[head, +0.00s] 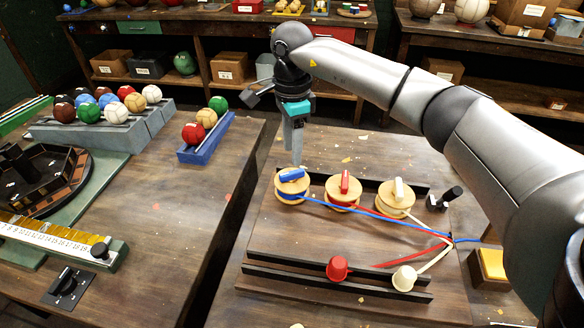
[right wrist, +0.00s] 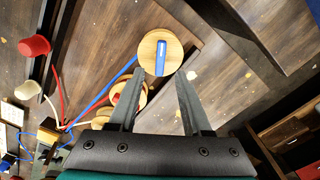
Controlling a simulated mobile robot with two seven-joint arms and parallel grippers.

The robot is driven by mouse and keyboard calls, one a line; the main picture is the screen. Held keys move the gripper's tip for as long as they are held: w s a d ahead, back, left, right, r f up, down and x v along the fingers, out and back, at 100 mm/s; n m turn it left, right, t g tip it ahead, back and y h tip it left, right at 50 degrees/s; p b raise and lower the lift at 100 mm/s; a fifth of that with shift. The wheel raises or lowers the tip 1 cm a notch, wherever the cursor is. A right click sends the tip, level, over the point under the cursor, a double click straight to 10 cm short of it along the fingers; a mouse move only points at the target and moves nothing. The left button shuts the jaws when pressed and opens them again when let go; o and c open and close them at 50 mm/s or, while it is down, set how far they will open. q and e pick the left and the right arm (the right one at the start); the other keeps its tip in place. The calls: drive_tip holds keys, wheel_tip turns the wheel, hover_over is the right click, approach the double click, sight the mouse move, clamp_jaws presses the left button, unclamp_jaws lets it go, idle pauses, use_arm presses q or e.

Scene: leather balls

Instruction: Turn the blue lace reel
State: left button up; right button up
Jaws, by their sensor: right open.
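The blue lace reel (head: 291,193) is a round wooden disc with a blue bar handle (head: 293,175) on top and blue lace around it. It is the leftmost of three reels on the wooden board. My right gripper (head: 297,163) points down just above and behind this reel. In the right wrist view the gripper (right wrist: 160,76) is open and empty, and the reel (right wrist: 148,48) with its blue handle (right wrist: 161,58) lies just ahead of the fingertips, apart from them as far as I can tell. My left gripper is not in view.
A red-handled reel (head: 342,199) and a white-handled reel (head: 396,205) stand to the right on the same board. A red cup (head: 337,268) and a cream cup (head: 404,278) sit at the front rails. A blue ball rack (head: 214,143) stands on the left table.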

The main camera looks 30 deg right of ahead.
sight(292, 172)
wheel_tip(292, 172, down, 6)
drive_tip(key=shift+f, duration=0.2)
clamp_jaws()
idle(0.4)
